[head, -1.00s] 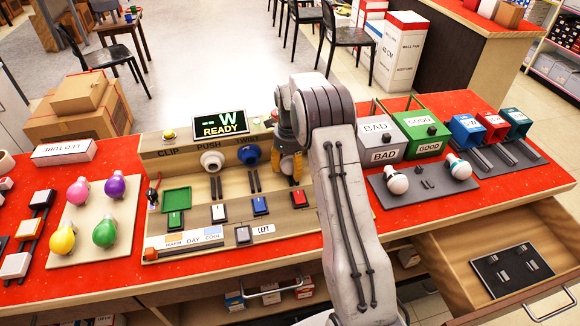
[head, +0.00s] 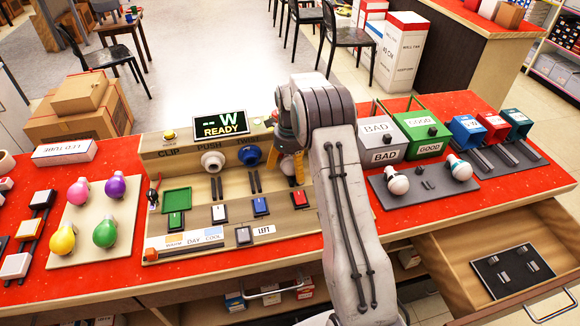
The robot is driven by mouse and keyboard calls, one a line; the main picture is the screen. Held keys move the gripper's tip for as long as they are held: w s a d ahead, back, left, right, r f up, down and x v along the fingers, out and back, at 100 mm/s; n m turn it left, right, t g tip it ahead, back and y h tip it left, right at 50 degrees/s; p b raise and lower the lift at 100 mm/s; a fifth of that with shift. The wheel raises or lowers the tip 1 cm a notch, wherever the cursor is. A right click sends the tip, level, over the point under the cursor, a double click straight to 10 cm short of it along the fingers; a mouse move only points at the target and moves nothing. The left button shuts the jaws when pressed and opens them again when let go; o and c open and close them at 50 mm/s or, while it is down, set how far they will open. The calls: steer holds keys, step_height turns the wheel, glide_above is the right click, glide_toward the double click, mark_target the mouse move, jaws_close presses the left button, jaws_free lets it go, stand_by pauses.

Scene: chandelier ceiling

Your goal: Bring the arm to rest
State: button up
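My gripper (head: 293,168) is mostly hidden behind my arm, over the right part of the board. Only dark and orange parts of it show, near the blue twist socket (head: 248,154). I cannot see its fingertips clearly, nor whether it holds anything. The display (head: 222,124) on the board reads "-- W READY".
A grey BAD bin (head: 378,140) and a green GOOD bin (head: 423,133) stand right of my arm. White bulbs (head: 397,183) sit on a dark tray before them. Coloured bulbs (head: 104,232) stand on a pad at left. An open drawer (head: 480,250) juts out at lower right.

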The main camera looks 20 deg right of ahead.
steer(key=c, duration=1.2)
steer(key=o, duration=1.3)
steer(key=c, duration=1.3)
steer(key=o, duration=1.3)
